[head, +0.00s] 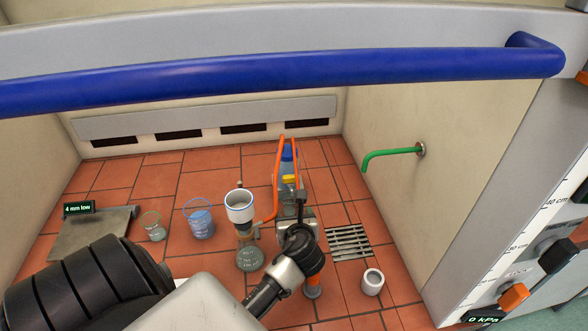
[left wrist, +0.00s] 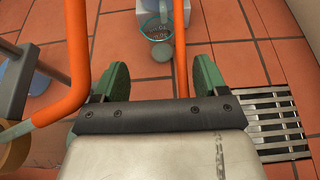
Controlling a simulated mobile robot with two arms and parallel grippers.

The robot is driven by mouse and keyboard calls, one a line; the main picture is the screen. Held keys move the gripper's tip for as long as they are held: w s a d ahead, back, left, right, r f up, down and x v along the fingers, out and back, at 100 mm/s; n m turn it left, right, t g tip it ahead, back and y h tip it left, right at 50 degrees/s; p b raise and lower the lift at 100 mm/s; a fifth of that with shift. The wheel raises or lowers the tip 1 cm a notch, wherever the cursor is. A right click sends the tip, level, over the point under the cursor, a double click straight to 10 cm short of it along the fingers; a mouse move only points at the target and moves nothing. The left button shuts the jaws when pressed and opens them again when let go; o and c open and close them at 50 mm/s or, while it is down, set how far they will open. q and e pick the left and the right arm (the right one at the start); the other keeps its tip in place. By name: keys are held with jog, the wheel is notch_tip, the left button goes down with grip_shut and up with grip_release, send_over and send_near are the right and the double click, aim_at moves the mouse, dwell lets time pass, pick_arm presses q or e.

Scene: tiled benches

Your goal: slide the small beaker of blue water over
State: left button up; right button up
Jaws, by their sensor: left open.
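A clear beaker of blue water (head: 200,222) with a blue rim stands on the red tiles left of the middle in the head view. A smaller clear beaker (head: 154,229) with pale contents and a greenish rim stands to its left. My left gripper (left wrist: 160,78) is open, its green fingers apart with nothing between them. In the head view it lies right of the funnel and well right of both beakers, largely hidden behind its own wrist. In the left wrist view a small teal-rimmed item (left wrist: 157,28) lies beyond the fingers; I cannot tell what it is.
A white funnel cup (head: 240,206) sits above a flask (head: 249,259) beside orange tubing (head: 276,180). A grey plate (head: 88,236) lies left, a drain grate (head: 349,241) right, a white cup (head: 372,282) front right. A green spout (head: 390,153) juts from the wall. A blue bar (head: 280,70) crosses above.

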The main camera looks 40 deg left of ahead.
aim_at(288, 199)
pick_arm(q)
jog(key=x, duration=1)
jog(key=shift+w+a, duration=0.2)
jog(key=shift+a, duration=0.2)
jog(key=shift+c, duration=0.2)
jog(key=c, duration=0.9)
jog(key=o, duration=0.9)
jog(key=shift+d, duration=0.1)
jog(key=v, duration=1)
jog(key=shift+s+d, duration=0.25)
jog(key=shift+d, duration=0.05)
